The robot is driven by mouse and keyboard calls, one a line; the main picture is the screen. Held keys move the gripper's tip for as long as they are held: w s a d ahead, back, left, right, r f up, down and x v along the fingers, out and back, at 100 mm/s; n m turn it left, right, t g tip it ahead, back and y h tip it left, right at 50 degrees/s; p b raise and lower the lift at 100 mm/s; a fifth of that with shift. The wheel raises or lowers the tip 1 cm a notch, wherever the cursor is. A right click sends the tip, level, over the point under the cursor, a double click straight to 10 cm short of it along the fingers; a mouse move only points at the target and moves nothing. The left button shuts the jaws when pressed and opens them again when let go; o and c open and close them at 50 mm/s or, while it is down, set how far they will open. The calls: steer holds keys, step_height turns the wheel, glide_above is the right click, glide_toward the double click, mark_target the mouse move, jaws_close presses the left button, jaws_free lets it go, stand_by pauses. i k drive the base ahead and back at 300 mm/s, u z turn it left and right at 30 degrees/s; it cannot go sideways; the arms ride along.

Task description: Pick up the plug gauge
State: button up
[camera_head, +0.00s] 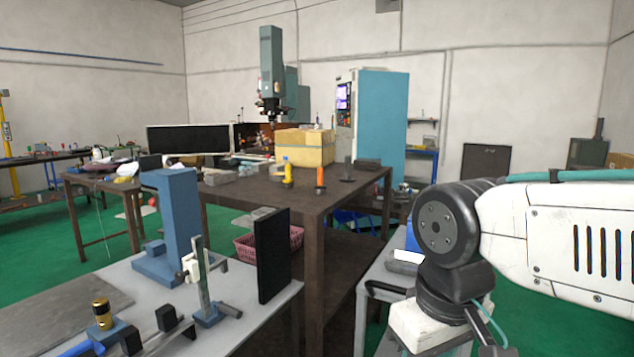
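I cannot say for certain which item is the plug gauge. Three small upright items stand on the brown table: a yellow one (287,172), an orange one (320,178) and a dark one (347,168). A brass-topped cylinder (101,312) stands on a blue block on the grey bench at the lower left. My white and black arm fills the right side. My gripper does not show.
The brown table (312,203) also bears a cardboard box (304,147). The grey bench (262,318) holds a blue stand (178,225), a metal upright fixture (203,285) and a black panel (272,255). A pink basket (245,247) sits behind the panel.

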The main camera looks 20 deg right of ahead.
mark_target(320, 188)
steer(key=i, duration=1.25)
